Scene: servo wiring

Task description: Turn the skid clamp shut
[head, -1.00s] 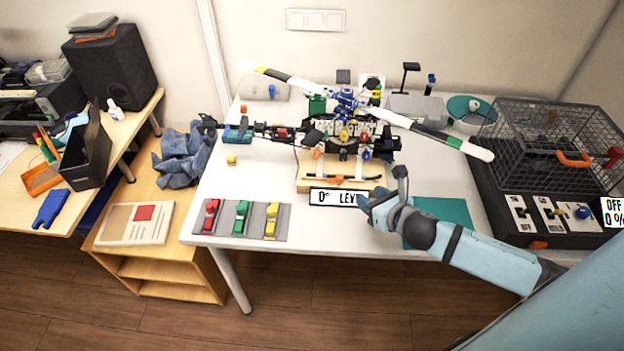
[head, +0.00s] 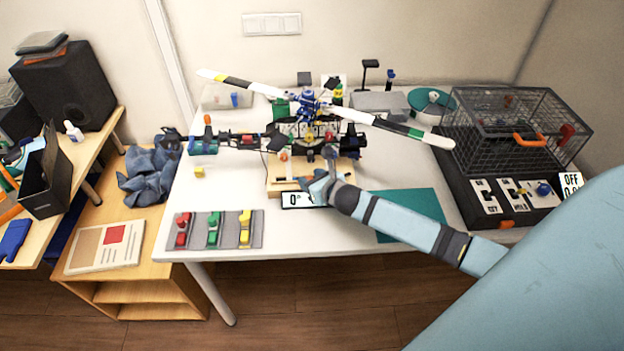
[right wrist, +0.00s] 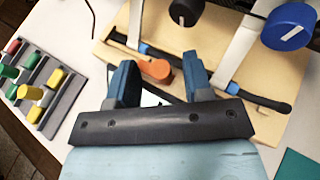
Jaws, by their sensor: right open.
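The helicopter model (head: 322,133) stands on a wooden base (head: 282,188) on the white table. In the right wrist view, its black skid tube (right wrist: 240,92) runs along the wooden base (right wrist: 262,62). An orange clamp knob (right wrist: 155,68) sits beside the tube. My right gripper (right wrist: 160,75) is open, with one blue finger to each side of the orange knob. I cannot tell whether the fingers touch it. In the head view my right gripper (head: 318,180) is over the front of the base and hides the knob. My left gripper is out of view.
A level display (head: 296,200) stands in front of the base, partly hidden. A grey tray (head: 214,229) with red, green and yellow pieces lies front left. A teal mat (head: 412,212) and wire cage (head: 510,130) are right.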

